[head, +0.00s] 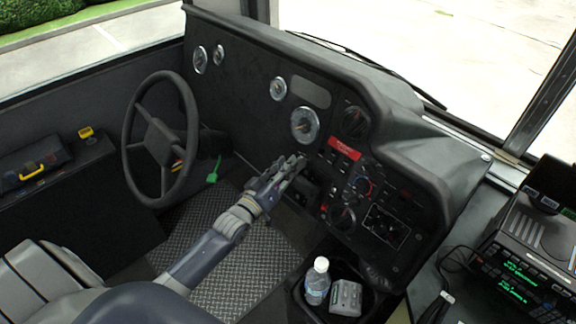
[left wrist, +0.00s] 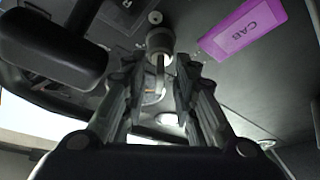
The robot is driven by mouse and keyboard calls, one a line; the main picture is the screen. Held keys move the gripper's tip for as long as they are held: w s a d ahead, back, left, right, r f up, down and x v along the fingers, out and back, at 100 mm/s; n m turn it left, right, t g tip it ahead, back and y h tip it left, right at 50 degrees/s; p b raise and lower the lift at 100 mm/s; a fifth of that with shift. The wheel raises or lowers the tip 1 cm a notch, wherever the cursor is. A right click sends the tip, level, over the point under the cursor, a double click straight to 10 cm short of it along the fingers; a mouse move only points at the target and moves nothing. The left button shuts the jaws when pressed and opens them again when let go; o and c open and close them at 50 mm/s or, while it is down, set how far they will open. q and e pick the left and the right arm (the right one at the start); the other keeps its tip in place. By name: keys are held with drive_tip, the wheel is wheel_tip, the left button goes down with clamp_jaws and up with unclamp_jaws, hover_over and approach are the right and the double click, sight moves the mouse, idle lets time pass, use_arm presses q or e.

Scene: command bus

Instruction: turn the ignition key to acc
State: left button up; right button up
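My left arm reaches from the bottom of the head view to the dashboard. Its gripper (head: 298,163) is at the panel, just left of a red label. In the left wrist view the two fingers of the left gripper (left wrist: 157,75) are apart, with a visible gap between them. A grey round switch with a narrow upright piece, which looks like the ignition key (left wrist: 160,62), shows between the fingertips. I cannot tell whether either finger touches it. Position marks around it are not readable. In the head view the key is hidden by the gripper. My right gripper is not in view.
A purple tag reading CAB (left wrist: 242,28) is beside the switch. The steering wheel (head: 160,136) stands left of the arm. A red label (head: 343,148) and several knobs are close right of the gripper. A water bottle (head: 317,281) stands in a bin below.

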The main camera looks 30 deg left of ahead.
use_arm(q)
drive_tip(key=shift+w, duration=0.6)
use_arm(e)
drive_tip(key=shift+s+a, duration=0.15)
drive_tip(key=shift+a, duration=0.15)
use_arm(q)
clamp_jaws()
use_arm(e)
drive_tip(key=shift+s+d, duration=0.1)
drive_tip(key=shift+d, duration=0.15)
